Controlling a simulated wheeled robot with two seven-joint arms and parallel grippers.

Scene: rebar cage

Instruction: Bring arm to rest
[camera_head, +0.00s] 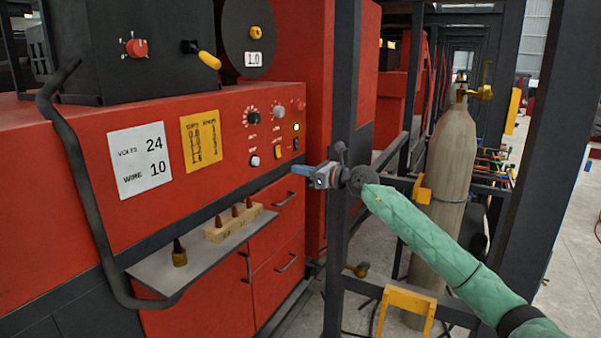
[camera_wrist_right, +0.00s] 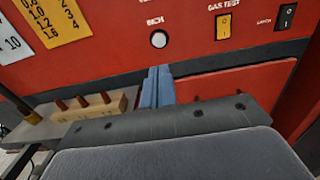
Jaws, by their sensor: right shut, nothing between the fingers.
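My right arm (camera_head: 430,240), in a green sleeve, reaches in from the lower right in the head view. My right gripper (camera_head: 299,171) is shut and empty, with its blue fingers pointing left toward the red machine. In the right wrist view the blue fingers (camera_wrist_right: 157,86) are together, in front of the machine's lower panel and below a white button (camera_wrist_right: 158,39). I cannot tell from the views whether they touch the machine. My left gripper is not in view.
The red machine (camera_head: 60,170) has a grey shelf (camera_head: 150,268) with a wooden block (camera_head: 228,226) of nozzles. A dark post (camera_head: 340,90) stands close by the right gripper. A tan gas cylinder (camera_head: 448,150) stands behind my arm. Bare floor (camera_head: 560,240) lies at right.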

